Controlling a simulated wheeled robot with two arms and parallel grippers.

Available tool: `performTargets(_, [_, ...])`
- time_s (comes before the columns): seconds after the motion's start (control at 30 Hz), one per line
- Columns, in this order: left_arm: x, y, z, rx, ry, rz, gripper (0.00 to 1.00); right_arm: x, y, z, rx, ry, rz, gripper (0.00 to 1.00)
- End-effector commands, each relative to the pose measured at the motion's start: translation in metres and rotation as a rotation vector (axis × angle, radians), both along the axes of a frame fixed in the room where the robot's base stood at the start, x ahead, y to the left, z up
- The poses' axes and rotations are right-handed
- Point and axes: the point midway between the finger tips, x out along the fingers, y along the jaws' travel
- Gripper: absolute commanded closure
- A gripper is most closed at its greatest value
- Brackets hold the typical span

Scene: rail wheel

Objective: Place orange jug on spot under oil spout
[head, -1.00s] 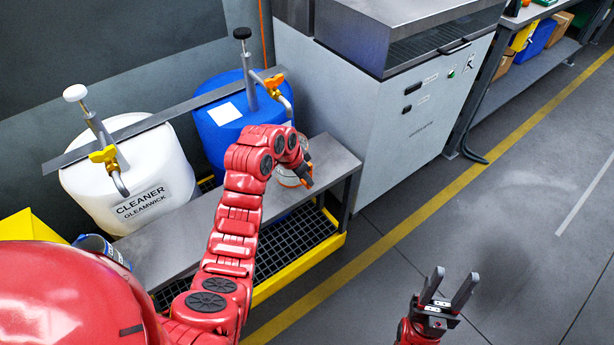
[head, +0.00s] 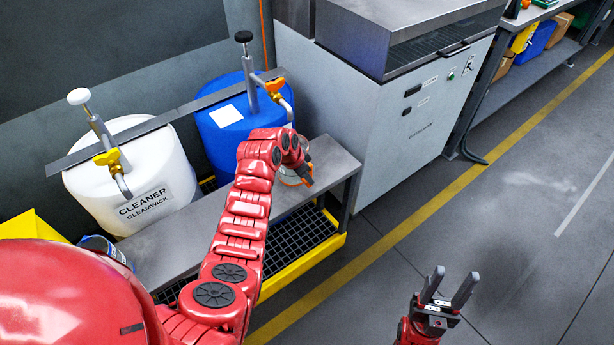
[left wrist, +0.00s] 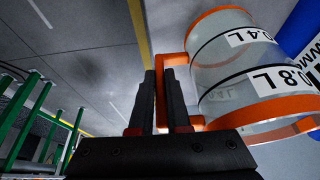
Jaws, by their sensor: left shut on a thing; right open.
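The orange jug is clear with orange rims and handle and 0.4 L and 0.8 L marks. In the left wrist view the jug (left wrist: 235,65) is large on the right. My left gripper (left wrist: 160,76) is shut on its handle. In the head view the jug (head: 290,179) is mostly hidden by my left gripper (head: 304,168), over the right end of the metal bench. The blue drum's spout (head: 287,105) is just behind and above; I cannot read an oil label. Whether the jug touches the bench is unclear. My right gripper (head: 449,288) is open and empty over the floor.
A white cleaner drum (head: 135,175) with its own spout (head: 122,185) stands left of the blue drum (head: 225,135). The metal bench (head: 335,165) stands above a yellow grated tray (head: 300,240). A grey machine (head: 400,120) stands right of the bench. The floor at right is clear.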

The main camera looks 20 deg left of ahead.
Motion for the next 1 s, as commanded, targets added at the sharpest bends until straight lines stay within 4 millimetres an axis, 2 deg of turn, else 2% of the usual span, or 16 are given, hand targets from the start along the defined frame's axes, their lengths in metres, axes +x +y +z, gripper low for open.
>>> performTargets(0.07, [0.0,0.0,-0.004,0.0,0.0,0.0,1.0,0.0,0.0,-0.004,0.0,0.0,0.0,0.5])
performTargets(0.1, [0.0,0.0,-0.004,0.0,0.0,0.0,0.84,0.0,0.0,-0.004,0.0,0.0,0.0,0.5])
performTargets(0.27, [0.0,0.0,-0.003,0.0,0.0,0.0,0.55,0.0,0.0,-0.003,0.0,0.0,0.0,0.5])
performTargets(0.67, [-0.001,0.001,0.003,0.0,-0.001,0.001,0.55,0.0,0.0,0.0,0.0,0.0,0.0,0.5])
performTargets(0.87, [-0.009,0.008,0.027,0.002,-0.002,0.001,0.55,0.0,0.0,-0.004,0.0,0.0,0.0,0.5])
performTargets(1.0, [-0.017,0.015,0.054,0.001,-0.006,0.003,0.55,0.0,0.0,-0.008,0.0,0.0,0.0,0.5])
